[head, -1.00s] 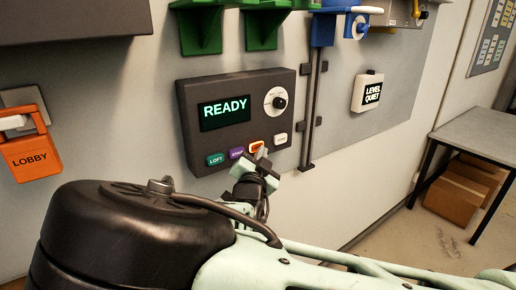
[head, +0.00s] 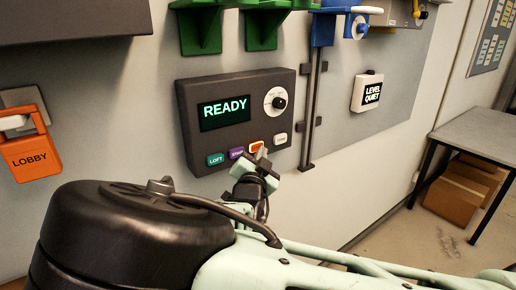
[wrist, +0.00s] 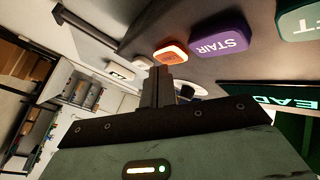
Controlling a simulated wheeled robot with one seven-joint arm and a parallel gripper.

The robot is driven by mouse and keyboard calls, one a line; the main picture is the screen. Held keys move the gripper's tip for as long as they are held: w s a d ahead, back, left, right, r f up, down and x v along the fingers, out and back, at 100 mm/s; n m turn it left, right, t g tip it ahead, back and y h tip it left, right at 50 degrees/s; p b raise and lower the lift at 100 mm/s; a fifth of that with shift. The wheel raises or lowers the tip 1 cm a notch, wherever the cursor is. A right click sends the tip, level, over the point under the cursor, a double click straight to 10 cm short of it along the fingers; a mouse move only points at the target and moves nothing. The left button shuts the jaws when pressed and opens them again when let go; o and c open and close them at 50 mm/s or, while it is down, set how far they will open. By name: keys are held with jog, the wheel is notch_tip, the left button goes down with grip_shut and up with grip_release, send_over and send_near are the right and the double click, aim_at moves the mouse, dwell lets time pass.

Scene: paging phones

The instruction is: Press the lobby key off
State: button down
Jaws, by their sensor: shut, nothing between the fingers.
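The dark paging console (head: 237,118) is on the wall, and its display (head: 224,112) reads READY. A row of keys runs along its lower edge. The orange key (head: 257,146), the same colour as the orange LOBBY holder, is partly hidden by my gripper. In the wrist view the orange key (wrist: 171,52) has a bright pale middle, and its label is not readable. My gripper (head: 262,156) is shut and empty, just in front of the orange key. In the wrist view its fingertips (wrist: 160,72) are close below that key; I cannot tell whether they touch.
The purple STAIR key (wrist: 218,38) and teal LOFT key (head: 215,159) lie to one side, a white key (head: 280,139) to the other. A dial (head: 279,103) is above. The orange LOBBY holder (head: 31,151) hangs at left. A LEVEL QUIET sign (head: 368,92) and table (head: 480,135) are at right.

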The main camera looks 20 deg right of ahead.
jog(key=shift+w, duration=0.1)
dwell(0.4)
jog(key=shift+w+a, duration=0.15)
jog(key=shift+w, duration=0.15)
jog(key=shift+s+b, duration=0.1)
jog(key=shift+b, duration=0.2)
jog(key=shift+s, duration=0.3)
jog(key=s+d, duration=0.2)
jog(key=s, duration=0.3)
jog(key=shift+s, duration=0.4)
jog(key=shift+d, duration=0.1)
